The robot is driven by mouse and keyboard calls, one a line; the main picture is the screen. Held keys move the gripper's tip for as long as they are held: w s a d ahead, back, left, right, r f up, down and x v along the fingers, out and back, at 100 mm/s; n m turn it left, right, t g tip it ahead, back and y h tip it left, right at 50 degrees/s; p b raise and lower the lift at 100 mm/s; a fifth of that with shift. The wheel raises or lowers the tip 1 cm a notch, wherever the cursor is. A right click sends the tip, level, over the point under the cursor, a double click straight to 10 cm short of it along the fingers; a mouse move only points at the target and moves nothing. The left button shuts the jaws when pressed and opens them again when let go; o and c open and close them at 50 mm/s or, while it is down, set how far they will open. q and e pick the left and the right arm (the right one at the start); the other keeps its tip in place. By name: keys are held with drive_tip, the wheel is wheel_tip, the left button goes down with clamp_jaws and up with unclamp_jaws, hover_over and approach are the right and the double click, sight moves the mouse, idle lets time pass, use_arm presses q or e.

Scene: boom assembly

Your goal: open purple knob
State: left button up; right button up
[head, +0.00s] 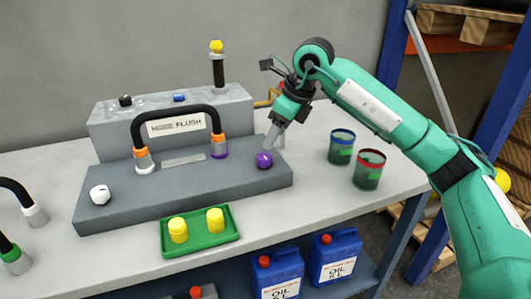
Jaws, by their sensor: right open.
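The purple knob (264,160) is a small round knob on the right part of the sloped grey panel (120,200). My right gripper (272,143) comes in from the right and points down at the purple knob, with its fingertips just above it or touching it; I cannot tell which. Its jaws are open, and the gap between the fingers is hard to make out from this angle. My left gripper is not in view.
A black hose (178,110) arches over the panel. A white knob (99,194) is at its left. A green tray (200,243) with yellow caps stands in front. Two cups, blue-rimmed (341,147) and red-rimmed (369,169), stand at the right.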

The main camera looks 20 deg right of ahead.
sight(264, 156)
drive_tip(key=x, duration=0.7)
drive_tip(key=c, duration=1)
